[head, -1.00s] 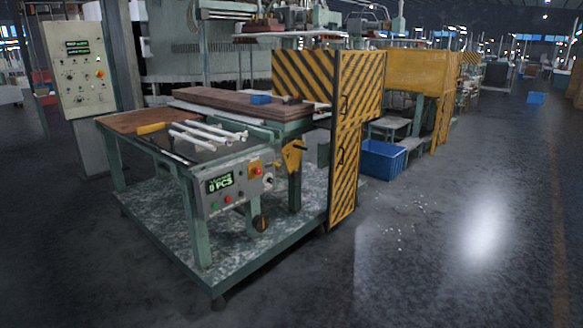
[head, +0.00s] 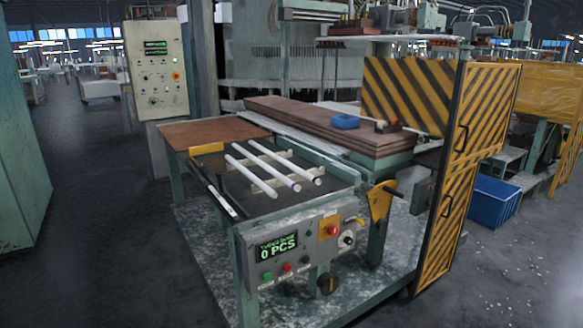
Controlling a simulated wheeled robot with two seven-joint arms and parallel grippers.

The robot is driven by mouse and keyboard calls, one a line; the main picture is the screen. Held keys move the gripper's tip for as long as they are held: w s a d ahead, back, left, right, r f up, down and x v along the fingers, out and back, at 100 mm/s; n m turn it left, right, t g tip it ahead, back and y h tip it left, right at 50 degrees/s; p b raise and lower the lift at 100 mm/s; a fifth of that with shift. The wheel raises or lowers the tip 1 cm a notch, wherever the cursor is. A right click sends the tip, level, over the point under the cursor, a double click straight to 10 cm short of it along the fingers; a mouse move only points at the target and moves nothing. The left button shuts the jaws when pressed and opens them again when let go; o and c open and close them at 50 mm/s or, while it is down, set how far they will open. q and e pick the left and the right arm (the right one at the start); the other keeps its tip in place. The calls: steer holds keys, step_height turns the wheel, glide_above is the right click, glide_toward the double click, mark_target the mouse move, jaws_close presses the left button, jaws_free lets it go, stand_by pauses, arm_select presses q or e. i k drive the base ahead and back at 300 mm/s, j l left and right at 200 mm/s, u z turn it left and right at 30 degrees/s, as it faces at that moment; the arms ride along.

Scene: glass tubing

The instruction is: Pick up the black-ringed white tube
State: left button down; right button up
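Three white tubes lie side by side on a rack on the dark-topped work table (head: 245,205). The left tube (head: 252,176) ends nearest the front edge. The middle tube (head: 266,166) and the right tube (head: 285,161) each show a dark mark near the front end. Neither of my grippers is in view.
A control box with a "0 PCS" display (head: 277,247) is on the table's front. A brown board stack (head: 325,130) with a blue box (head: 346,121) lies behind. A striped yellow-black guard (head: 470,170) stands at right. Floor at left is open.

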mark_target(313, 180)
steer(key=i+u, duration=0.1)
steer(key=i, duration=0.2)
steer(key=i+l+u, duration=0.1)
steer(key=u, duration=0.3)
steer(key=i+l+u, duration=0.1)
steer(key=u, duration=0.3)
steer(key=l, duration=0.1)
